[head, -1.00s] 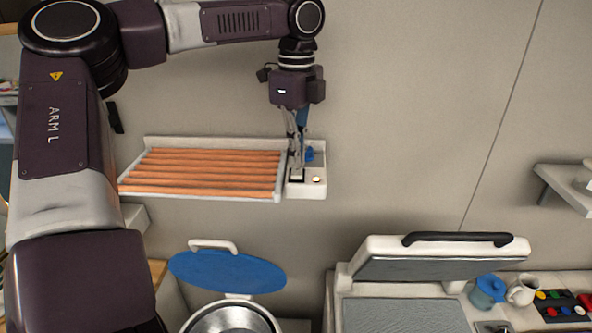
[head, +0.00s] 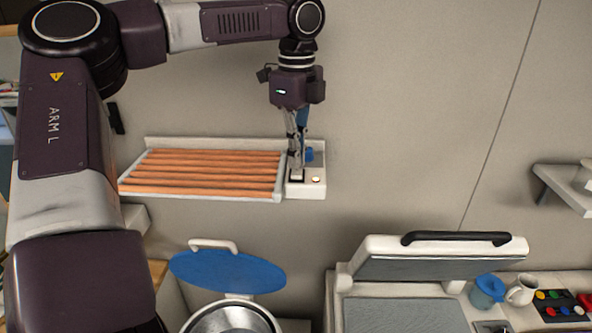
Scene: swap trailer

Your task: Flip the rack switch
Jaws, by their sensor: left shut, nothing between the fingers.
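The rack (head: 205,173) is a white wall-mounted frame with several orange-brown bars. At its right end is a white switch box (head: 311,190). The box carries a rocker switch (head: 297,176) and a small lit lamp (head: 316,180). My left gripper (head: 297,167) points down with shut, empty fingertips right at the switch. The fingers partly hide the switch, so I cannot tell whether they touch it. My right gripper is not in view.
Below the rack is a round pot (head: 232,318) with a raised blue lid (head: 228,271). To its right stands an open-lidded appliance (head: 405,312). A blue jug (head: 487,291), a white mug (head: 521,290) and a wall shelf (head: 565,190) are at the right. The wall right of the box is clear.

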